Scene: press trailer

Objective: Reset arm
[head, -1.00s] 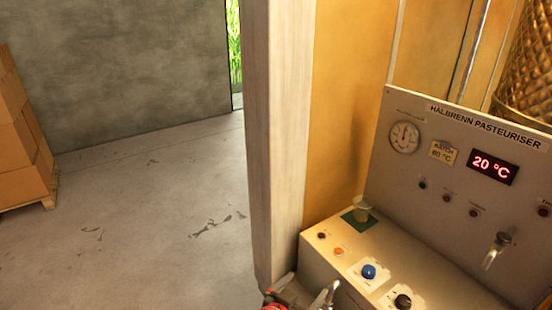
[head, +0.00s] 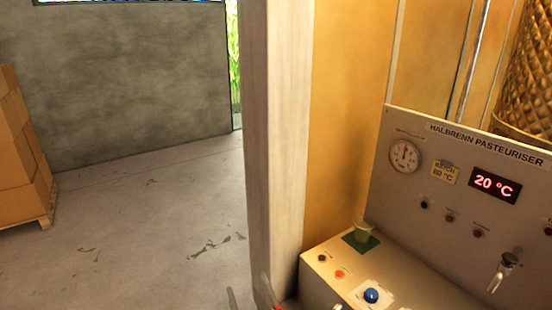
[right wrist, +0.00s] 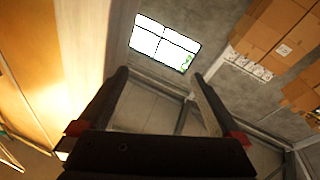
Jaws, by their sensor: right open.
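My right gripper (head: 249,287) shows only in part at the bottom edge of the head view, left of the pasteuriser's front. In the right wrist view its two dark fingers (right wrist: 160,75) stand wide apart with nothing between them. They are seen against the grey wall and a bright window. My left gripper is not in view. The pasteuriser panel (head: 440,185) stands at the right of the head view, its red display (head: 495,184) reading 20 °C. My right gripper is apart from the visible buttons on its ledge.
A pale wooden post (head: 277,140) stands between the open floor (head: 150,235) and the pasteuriser. A blue knob (head: 372,296), an orange button (head: 340,274) and a small cup (head: 363,230) on a green pad are on the ledge. Stacked cardboard boxes (head: 20,150) stand far left.

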